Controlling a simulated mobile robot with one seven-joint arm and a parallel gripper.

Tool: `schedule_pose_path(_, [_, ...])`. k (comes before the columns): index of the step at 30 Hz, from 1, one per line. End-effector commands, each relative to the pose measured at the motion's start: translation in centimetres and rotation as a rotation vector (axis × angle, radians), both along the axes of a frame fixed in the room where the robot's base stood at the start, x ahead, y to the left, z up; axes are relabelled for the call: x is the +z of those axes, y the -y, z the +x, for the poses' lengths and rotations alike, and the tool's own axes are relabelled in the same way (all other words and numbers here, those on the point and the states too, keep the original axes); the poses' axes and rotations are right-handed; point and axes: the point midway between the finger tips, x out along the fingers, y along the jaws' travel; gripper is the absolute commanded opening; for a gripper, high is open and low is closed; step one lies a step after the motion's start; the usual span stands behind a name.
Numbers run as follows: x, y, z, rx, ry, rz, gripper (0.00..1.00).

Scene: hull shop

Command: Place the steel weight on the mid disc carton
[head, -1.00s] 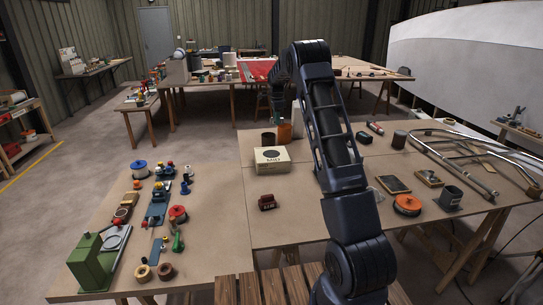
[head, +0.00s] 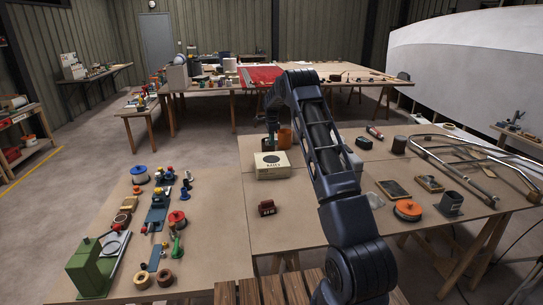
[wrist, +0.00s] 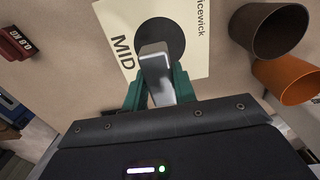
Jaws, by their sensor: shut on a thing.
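The mid disc carton (head: 272,172) is a cream box lying on the near table. In the wrist view its top (wrist: 192,67) shows the word MID and a dark printed disc. My gripper (wrist: 158,90) has green fingers shut on the steel weight (wrist: 156,70), a shiny grey block. The weight overlaps the near part of the disc in this view. I cannot tell whether it touches the carton. In the head view my gripper (head: 271,127) is small and dark, above the back of the carton, and the weight cannot be made out.
A brown cup (wrist: 268,30) and an orange cup (wrist: 288,80) stand close beside the carton. A dark red block (head: 267,208) marked 0.8 KG lies in front of it. Spools and tools fill the left table. Bare tabletop (head: 225,195) lies left of the carton.

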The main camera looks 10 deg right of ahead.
Motion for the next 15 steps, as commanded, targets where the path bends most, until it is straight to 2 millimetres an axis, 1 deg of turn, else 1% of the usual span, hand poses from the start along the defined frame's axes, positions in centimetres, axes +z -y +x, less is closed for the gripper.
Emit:
schedule_pose_path(1, [-1.0, 0.0, 0.0, 0.0, -0.001, 0.0, 0.0])
schedule_pose_path(3, [-2.3, 0.0, 0.0, 0.0, -0.002, 0.0, 0.0])
schedule_pose_path(6, [-3.6, 0.0, 0.0, -0.001, 0.001, 0.001, 0.0])
schedule_pose_path(15, [-5.3, 0.0, 0.0, -0.001, 0.0, 0.001, 0.0])
